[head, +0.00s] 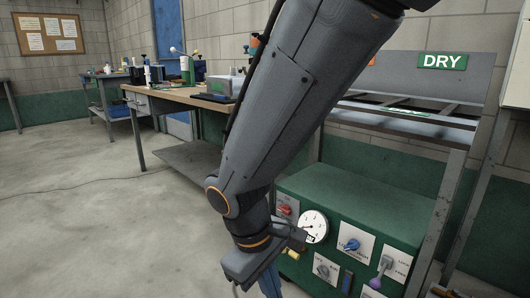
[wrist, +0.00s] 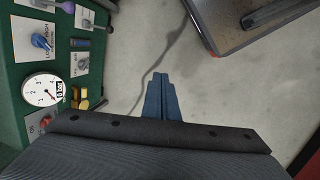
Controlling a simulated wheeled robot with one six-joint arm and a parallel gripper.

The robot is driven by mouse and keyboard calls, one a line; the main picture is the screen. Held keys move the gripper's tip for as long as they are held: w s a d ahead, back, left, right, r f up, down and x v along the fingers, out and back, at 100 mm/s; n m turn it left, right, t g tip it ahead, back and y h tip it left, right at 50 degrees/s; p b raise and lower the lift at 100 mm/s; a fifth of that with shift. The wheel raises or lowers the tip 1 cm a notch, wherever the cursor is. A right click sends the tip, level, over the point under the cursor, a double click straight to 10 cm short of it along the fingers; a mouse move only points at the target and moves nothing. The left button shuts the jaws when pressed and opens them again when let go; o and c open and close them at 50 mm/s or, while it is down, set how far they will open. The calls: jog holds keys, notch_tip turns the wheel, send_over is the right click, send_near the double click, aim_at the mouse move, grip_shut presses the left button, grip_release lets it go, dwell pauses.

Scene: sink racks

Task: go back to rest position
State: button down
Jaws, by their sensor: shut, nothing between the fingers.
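My gripper (wrist: 160,98) points down over the bare floor in the wrist view, its two blue fingers together with nothing between them. In the head view my gripper (head: 270,283) hangs low at the bottom middle, in front of the green control panel (head: 345,212). My arm crosses the middle of the head view and hides part of the rack and the panel's left side. The panel's gauge, knobs and switches are to the right of my gripper in the head view, and the panel also shows at the left of the wrist view (wrist: 20,120).
A rack with a DRY sign (head: 442,62) stands above the panel. A wooden workbench (head: 180,97) with bottles and boxes is at the back left. A thin cable (head: 90,184) lies on the floor. The concrete floor (head: 80,235) at left is clear.

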jog(key=s+a+r+m+y+p, duration=0.1)
jog(key=s+a+r+m+y, duration=0.3)
jog(key=s, duration=0.5)
jog(key=d+r+m+p, duration=0.3)
jog(key=d+r+p, duration=0.8)
jog(key=r+p, duration=0.2)
jog(key=d+r+m+h+p, duration=0.1)
jog(key=d+r+m+p, duration=0.1)
jog(key=d+r+p, duration=0.8)
jog(key=shift+s+d+r+m+p, duration=0.15)
jog(key=shift+d+r+m+p, duration=0.25)
jog(key=shift+r+p, duration=2.6)
jog(key=c, duration=2.5)
grip_release()
notch_tip(320, 180, down, 2)
jog(key=shift+f+p, duration=0.1)
jog(key=shift+p, duration=0.9)
